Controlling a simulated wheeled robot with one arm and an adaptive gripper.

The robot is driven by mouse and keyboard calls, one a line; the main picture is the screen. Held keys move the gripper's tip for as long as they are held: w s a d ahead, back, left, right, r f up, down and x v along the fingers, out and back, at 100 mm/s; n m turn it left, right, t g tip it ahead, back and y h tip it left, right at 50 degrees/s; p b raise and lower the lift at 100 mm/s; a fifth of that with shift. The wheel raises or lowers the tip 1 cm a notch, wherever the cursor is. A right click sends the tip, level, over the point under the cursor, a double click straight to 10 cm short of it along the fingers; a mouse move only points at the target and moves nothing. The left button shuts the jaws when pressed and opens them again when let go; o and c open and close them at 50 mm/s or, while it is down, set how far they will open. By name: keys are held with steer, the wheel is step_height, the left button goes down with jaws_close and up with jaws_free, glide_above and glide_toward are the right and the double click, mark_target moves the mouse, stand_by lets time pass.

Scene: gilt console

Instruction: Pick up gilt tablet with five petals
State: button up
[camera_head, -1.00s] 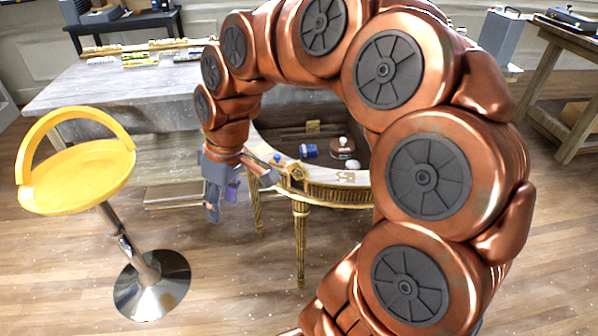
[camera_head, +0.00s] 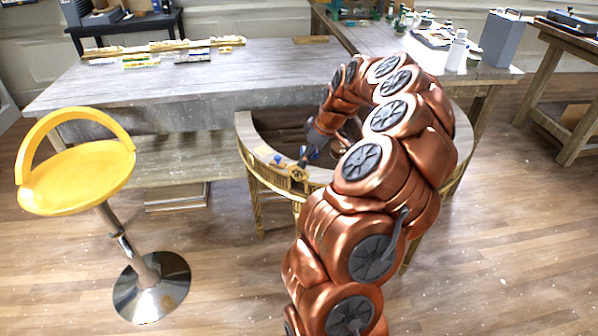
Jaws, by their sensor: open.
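The gilt console (camera_head: 243,125) is a half-round table with a pale rim, a sunken dark interior and gilt legs. A gilt ornament (camera_head: 297,174) sits at its front edge; its petals are too small to count, so I cannot tell whether it is the gilt tablet. My gripper (camera_head: 306,156) is small and partly blurred at the inner side of the front rim, just above and behind that ornament. It is open, and I see nothing held. My arm hides much of the console's right side and interior.
A small blue knob (camera_head: 277,159) stands on the console's rim left of my gripper. A yellow stool (camera_head: 78,172) stands at the left. The floor in front is clear.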

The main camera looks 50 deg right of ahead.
mark_target(298, 172)
steer(key=shift+w+p+x, duration=0.25)
steer(key=shift+p+x, duration=0.35)
steer(key=shift+x, duration=0.85)
steer(key=shift+p+x, duration=0.55)
steer(key=shift+x, duration=1.15)
steer(key=shift+c, duration=0.3)
jaws_close()
